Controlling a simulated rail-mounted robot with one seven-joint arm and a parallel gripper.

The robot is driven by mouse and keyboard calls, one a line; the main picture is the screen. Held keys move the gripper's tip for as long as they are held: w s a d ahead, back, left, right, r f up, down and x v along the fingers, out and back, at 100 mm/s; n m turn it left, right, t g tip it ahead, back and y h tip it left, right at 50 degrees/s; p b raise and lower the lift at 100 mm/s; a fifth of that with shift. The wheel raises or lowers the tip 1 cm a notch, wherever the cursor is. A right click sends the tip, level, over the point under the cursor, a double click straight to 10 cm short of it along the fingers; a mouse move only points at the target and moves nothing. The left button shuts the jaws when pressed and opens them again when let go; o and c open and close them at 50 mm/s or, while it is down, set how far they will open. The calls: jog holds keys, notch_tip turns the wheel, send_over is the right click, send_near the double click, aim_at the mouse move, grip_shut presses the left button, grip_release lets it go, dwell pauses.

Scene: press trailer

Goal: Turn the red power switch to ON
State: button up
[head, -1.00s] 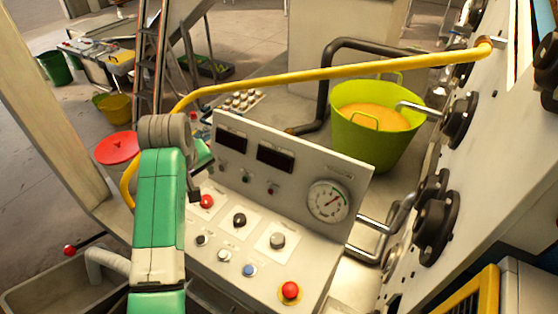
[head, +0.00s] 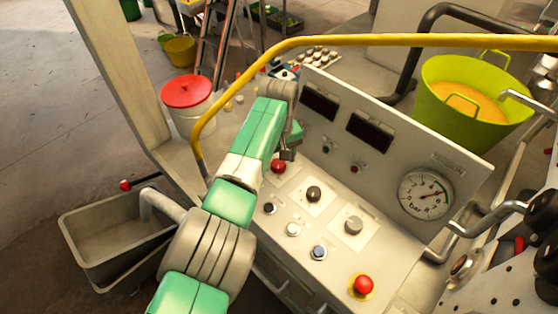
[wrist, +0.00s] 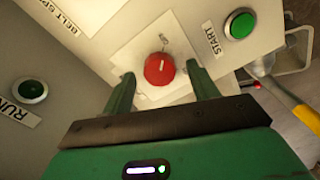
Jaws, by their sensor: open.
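The red power switch (wrist: 160,69) is a round red knob with a white pointer mark, on a pale square plate. In the wrist view its mark points roughly up the picture; the small lettering above it is too blurred to read. My gripper (wrist: 161,86) is open, with one green finger on each side of the knob and gaps between. I cannot tell how deep the fingertips reach. In the head view the red switch (head: 278,167) shows just below my gripper (head: 289,154), partly hidden by it.
Black (head: 313,194) and grey (head: 353,225) knobs and a red stop button (head: 363,285) share the panel. A yellow rail (head: 400,41) crosses above; a gauge (head: 426,195) sits right.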

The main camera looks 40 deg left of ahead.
jog(key=shift+f, duration=0.4)
jog(key=c, duration=1)
